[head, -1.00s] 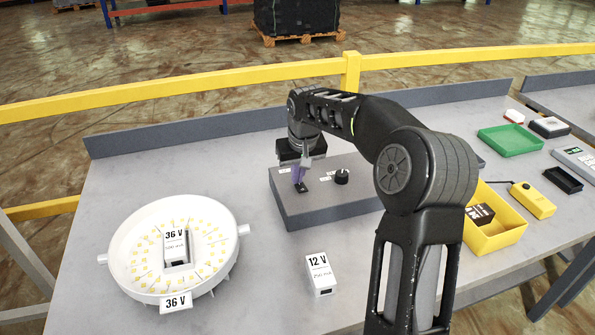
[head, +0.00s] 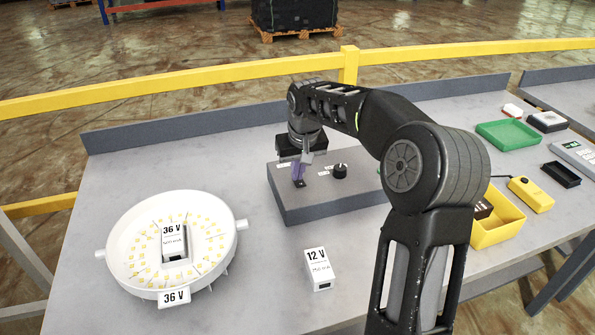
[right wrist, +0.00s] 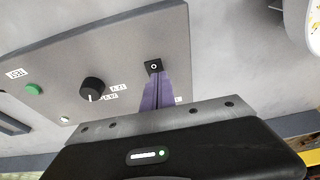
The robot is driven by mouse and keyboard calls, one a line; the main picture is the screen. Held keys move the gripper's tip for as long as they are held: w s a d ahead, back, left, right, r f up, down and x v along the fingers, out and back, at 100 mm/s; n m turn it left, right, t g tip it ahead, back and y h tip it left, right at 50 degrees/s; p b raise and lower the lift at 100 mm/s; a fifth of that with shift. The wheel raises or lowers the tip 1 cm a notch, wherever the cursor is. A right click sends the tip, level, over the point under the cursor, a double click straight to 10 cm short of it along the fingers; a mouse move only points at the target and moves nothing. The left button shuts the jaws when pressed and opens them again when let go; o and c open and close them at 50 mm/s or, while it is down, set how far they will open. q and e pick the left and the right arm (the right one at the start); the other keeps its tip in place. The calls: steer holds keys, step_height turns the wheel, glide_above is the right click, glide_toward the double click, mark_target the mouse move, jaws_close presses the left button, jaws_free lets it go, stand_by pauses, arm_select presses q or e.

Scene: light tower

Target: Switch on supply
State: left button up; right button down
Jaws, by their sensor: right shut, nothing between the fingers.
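The supply is a grey box (head: 335,209) on the bench. A black knob (head: 340,171) stands on its top; the knob also shows in the right wrist view (right wrist: 92,89) with a green button (right wrist: 33,89) beyond it. A small black square fitting with a light ring (right wrist: 154,66) sits on the same panel. My right gripper (head: 299,180) reaches down over the box. Its purple fingers (right wrist: 157,84) are shut and empty, with their tips at or just by the black fitting; I cannot tell if they touch. My left gripper is out of view.
A white round lamp housing (head: 118,256) with a 36 V block (head: 174,243) stands at left. A 12 V block (head: 319,268) lies in front of the box. A yellow bin (head: 497,233) and green tray (head: 508,135) are at right, past my arm.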

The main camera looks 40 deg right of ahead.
steer(key=r+p, duration=0.3)
steer(key=r, duration=0.1)
steer(key=shift+w+r, duration=0.15)
steer(key=shift+w, duration=0.05)
step_height(320, 180, up, 9)
steer(key=shift+s+r+b, duration=0.15)
steer(key=shift+s+b, duration=0.15)
steer(key=shift+b, duration=0.1)
